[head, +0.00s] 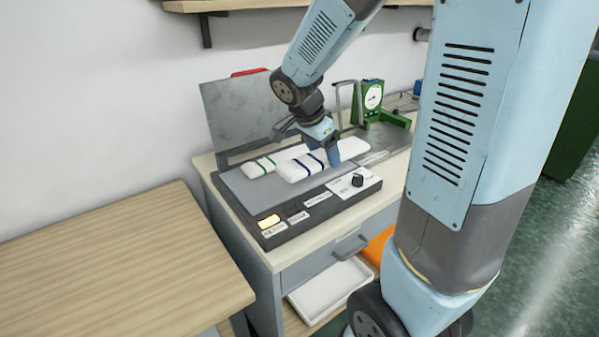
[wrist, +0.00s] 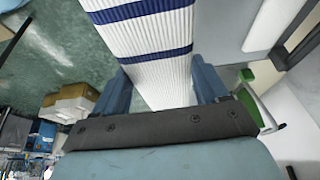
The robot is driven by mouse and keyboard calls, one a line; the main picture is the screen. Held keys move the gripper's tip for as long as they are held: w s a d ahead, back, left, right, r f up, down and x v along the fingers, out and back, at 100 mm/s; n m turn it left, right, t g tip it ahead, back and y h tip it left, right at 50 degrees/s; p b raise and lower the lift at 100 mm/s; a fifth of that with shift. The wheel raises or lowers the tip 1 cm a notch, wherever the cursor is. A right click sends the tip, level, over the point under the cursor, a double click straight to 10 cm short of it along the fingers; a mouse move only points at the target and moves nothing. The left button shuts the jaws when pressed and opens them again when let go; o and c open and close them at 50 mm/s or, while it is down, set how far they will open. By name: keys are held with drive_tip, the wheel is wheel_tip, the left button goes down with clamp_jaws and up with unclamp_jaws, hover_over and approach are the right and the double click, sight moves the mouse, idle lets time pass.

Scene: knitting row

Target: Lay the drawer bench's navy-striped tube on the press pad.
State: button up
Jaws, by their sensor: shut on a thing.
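The white navy-striped tube (head: 302,166) is held level at the press pad (head: 243,192); I cannot tell whether it touches the pad. My gripper (head: 329,150) is shut on it near its right end. In the wrist view the ribbed tube (wrist: 150,65), with two navy bands, runs between the blue fingers of my gripper (wrist: 163,86). A white green-striped tube (head: 257,167) lies on the pad just behind and left of the navy-striped one. My gripper and wrist hide part of the tubes and the pad's far right.
The press's grey lid (head: 232,115) stands raised behind the pad. A control strip with an amber lamp (head: 268,221) and a black knob runs along the front. A green dial gauge (head: 372,97) stands at the back right. A bare wooden bench (head: 110,260) is at left.

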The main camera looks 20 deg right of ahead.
drive_tip(key=w+a+f, duration=0.1)
drive_tip(key=w+f, duration=0.1)
drive_tip(key=w, duration=0.1)
drive_tip(key=w+a+f, duration=0.1)
drive_tip(key=w+f, duration=0.2)
drive_tip(key=w+a+f, duration=0.1)
drive_tip(key=w+f, duration=0.1)
drive_tip(key=w, duration=0.1)
drive_tip(key=shift+w+f, duration=0.2)
drive_tip(key=shift+w, duration=0.2)
drive_tip(key=shift+w+a+f, duration=0.2)
drive_tip(key=shift+w+f, duration=0.35)
drive_tip(key=shift+f, duration=1.7)
drive_tip(key=shift+f, duration=0.2)
drive_tip(key=o, duration=1)
drive_tip(key=shift+f, duration=0.1)
drive_tip(key=shift+s, duration=0.15)
